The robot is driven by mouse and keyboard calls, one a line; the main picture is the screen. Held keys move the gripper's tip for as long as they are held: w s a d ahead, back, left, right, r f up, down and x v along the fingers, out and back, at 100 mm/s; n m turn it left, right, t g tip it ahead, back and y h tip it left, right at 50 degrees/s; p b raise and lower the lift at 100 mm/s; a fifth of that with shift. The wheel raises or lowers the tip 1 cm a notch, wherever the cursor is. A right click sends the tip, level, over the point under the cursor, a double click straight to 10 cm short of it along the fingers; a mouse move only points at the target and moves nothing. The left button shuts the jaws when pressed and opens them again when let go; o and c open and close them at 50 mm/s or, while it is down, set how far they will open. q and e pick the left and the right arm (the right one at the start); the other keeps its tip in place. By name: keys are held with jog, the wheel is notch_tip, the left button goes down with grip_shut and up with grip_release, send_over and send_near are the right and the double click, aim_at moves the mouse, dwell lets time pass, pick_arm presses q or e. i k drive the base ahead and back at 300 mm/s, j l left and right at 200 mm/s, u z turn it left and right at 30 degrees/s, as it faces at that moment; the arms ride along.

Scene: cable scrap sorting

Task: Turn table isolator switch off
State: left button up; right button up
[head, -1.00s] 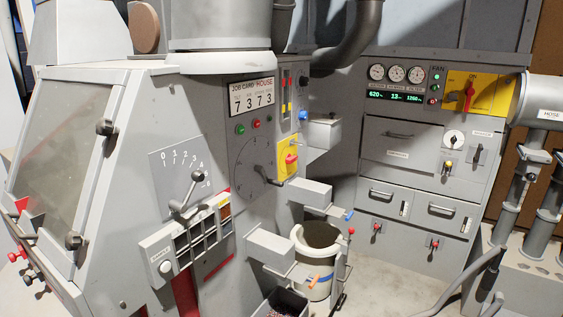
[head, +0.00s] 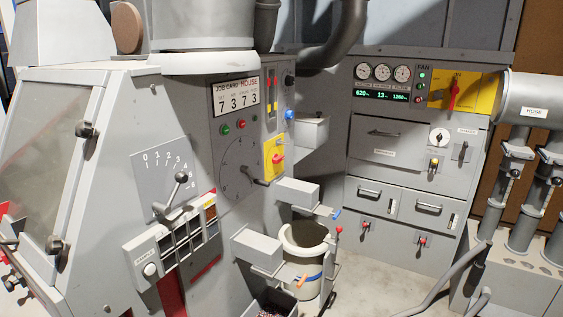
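A small yellow plate with a red rotary knob (head: 277,159) is on the side of the grey machine, right of the round dial. The knob's exact setting is too small to read. A larger yellow plate with a red handle (head: 454,95) is on the back cabinet beside the FAN label. Its handle stands about upright, near the ON lettering. I cannot read a label saying which of the two is the table isolator. Neither of my grippers shows in the head view.
A sloped glass window (head: 45,130) is at left. A lever (head: 180,178) stands over a numbered scale. Grey boxes (head: 257,250) jut from the machine above a pale bucket (head: 300,262). Ducts labelled HOSE (head: 535,110) stand at right. Some bare floor shows before the cabinet.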

aim_at(276, 158)
jog(key=i+l+u, duration=0.4)
jog(key=i+l, duration=0.55)
